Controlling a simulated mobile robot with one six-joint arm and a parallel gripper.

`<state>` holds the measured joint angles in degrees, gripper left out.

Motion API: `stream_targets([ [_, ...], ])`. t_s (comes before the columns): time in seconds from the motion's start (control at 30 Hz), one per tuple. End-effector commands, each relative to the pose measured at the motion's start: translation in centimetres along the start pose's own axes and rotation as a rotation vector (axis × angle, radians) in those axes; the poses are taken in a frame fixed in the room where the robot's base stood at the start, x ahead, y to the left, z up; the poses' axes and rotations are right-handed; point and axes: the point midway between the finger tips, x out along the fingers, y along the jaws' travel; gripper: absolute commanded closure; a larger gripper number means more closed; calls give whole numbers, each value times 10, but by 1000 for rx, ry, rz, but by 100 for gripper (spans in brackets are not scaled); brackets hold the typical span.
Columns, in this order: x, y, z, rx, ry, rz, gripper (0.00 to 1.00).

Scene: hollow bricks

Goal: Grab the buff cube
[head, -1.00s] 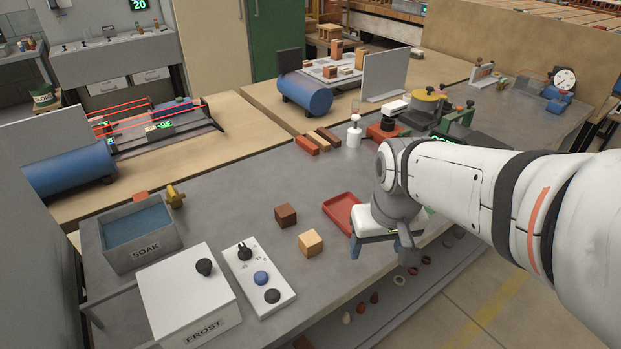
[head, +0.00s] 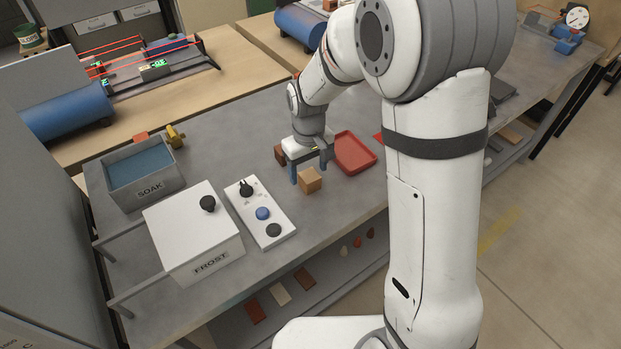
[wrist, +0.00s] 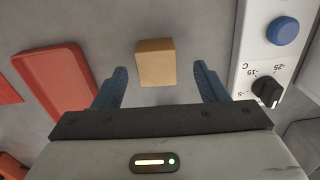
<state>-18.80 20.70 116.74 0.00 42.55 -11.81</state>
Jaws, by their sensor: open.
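The buff cube (head: 310,181) sits on the grey bench, just in front of the red tray's left end. My gripper (head: 309,174) is open, with its blue fingers above and close behind the cube. In the wrist view the cube (wrist: 156,63) lies ahead of and between the two spread fingertips of my gripper (wrist: 159,75), with gaps on both sides. The gripper holds nothing. A dark brown cube (head: 280,153) stands behind the gripper, partly hidden by it.
The red tray (head: 372,166) lies right of the gripper. A white control panel (head: 282,228) with knobs is to the left, beside the white FROST box (head: 190,235) and the grey SOAK basin (head: 117,192). The bench's front edge is close to the cube.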

Motion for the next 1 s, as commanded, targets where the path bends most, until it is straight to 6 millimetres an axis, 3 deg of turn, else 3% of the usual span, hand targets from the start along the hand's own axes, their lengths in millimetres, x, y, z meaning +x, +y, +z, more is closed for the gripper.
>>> stream_targets([
  [0.23,35,4,-1,2,-3,-1,34],
  [0.53,41,4,-1,2,0,0,34],
  [1.0,40,5,-1,3,0,0,71],
])
